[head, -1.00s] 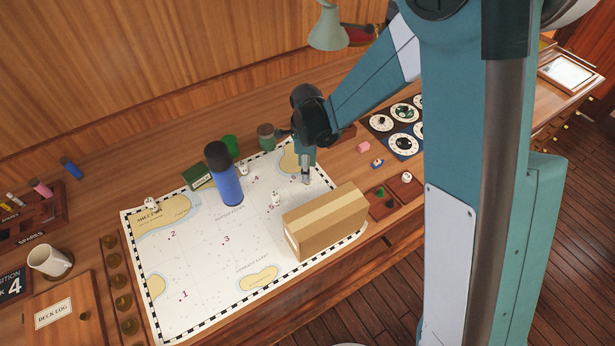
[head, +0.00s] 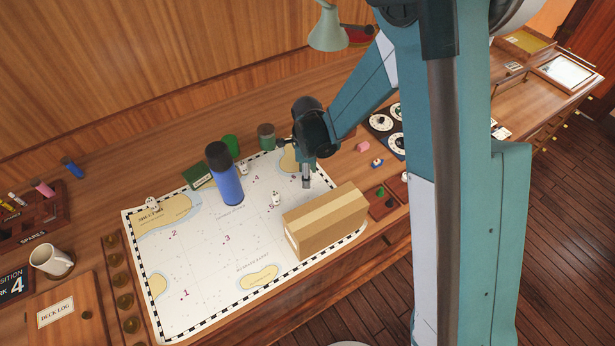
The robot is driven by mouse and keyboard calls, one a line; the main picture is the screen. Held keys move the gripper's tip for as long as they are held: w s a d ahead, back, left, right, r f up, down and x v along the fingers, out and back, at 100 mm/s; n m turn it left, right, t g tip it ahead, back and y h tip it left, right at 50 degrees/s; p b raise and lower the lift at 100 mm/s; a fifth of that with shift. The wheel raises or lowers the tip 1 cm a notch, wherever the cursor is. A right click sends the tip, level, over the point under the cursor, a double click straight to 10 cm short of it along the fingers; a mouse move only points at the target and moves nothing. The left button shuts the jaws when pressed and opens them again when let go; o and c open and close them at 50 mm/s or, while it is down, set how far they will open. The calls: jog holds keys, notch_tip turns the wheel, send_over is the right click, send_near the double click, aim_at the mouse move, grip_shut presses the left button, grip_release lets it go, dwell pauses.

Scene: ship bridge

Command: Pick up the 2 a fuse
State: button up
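Several small fuse-like cylinders show at the left: a yellow one (head: 8,206), a white one (head: 17,199) and a pink one (head: 43,187) at the rack (head: 58,211) marked SPARES. A blue cylinder (head: 71,168) lies apart on the desk behind the rack. Any ratings on them are too small to read, so I cannot tell which is the 2 A fuse. My gripper (head: 306,183) points down above the right part of the chart, behind the cardboard box and far right of the rack. Its fingertips are too small to show whether it is open or shut.
A tall blue flask (head: 224,175) stands on the chart (head: 200,270) between my gripper and the rack. The cardboard box (head: 326,220) stands at the chart's right. A mug (head: 50,260) and brass pieces (head: 122,302) stand near the rack. The chart's middle is clear.

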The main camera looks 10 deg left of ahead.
jog(key=c, duration=1)
jog(key=shift+r, duration=0.2)
jog(key=shift+r+b, duration=0.65)
jog(key=shift+r, duration=4.2)
